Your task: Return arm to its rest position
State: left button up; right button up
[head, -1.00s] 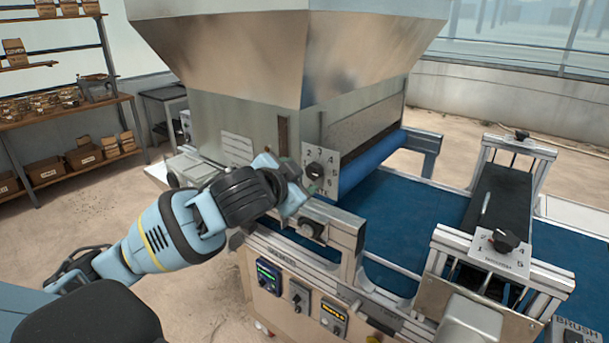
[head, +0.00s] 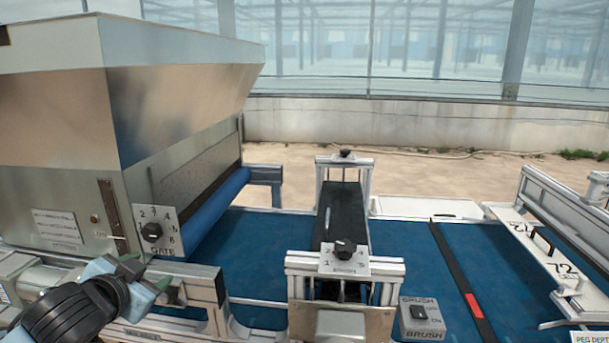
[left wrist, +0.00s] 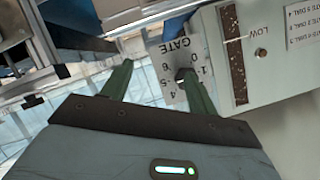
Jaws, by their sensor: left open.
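My left gripper (head: 147,270) is open and empty at the lower left of the head view. It is just below and in front of the black gate knob (head: 152,232) on its numbered white plate, apparently apart from it. In the left wrist view the two green fingers (left wrist: 157,66) are spread, and the gate knob (left wrist: 183,74) shows by the right finger's tip, partly covered. The exact gap to the knob is hard to tell. My right gripper is not in view.
The metal hopper (head: 180,105) stands close behind the left gripper. A frame rail (head: 205,285) runs beside it. A second dial (head: 345,249), the brush box (head: 422,318) and the blue belt (head: 410,262) lie to the right. Open floor (head: 430,180) shows beyond.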

pick_arm(q)
jog(key=s+d+f+g+h, duration=0.1)
jog(key=d+f, duration=0.1)
jog(key=f, duration=0.5)
jog(key=s+d+f+h, duration=0.1)
jog(key=s+d+f, duration=0.15)
jog(key=f, duration=0.55)
jog(key=s+d+f+n+g, duration=0.1)
jog(key=s+d+f, duration=0.2)
jog(key=s+f, duration=0.9)
jog(key=s+d+f+n+g, duration=0.2)
jog(key=s+d+f, duration=0.1)
jog(key=s+f, duration=0.9)
jog(key=shift+s+f+n+h, duration=0.3)
jog(key=shift+s+f, duration=0.05)
jog(key=shift+f, duration=0.15)
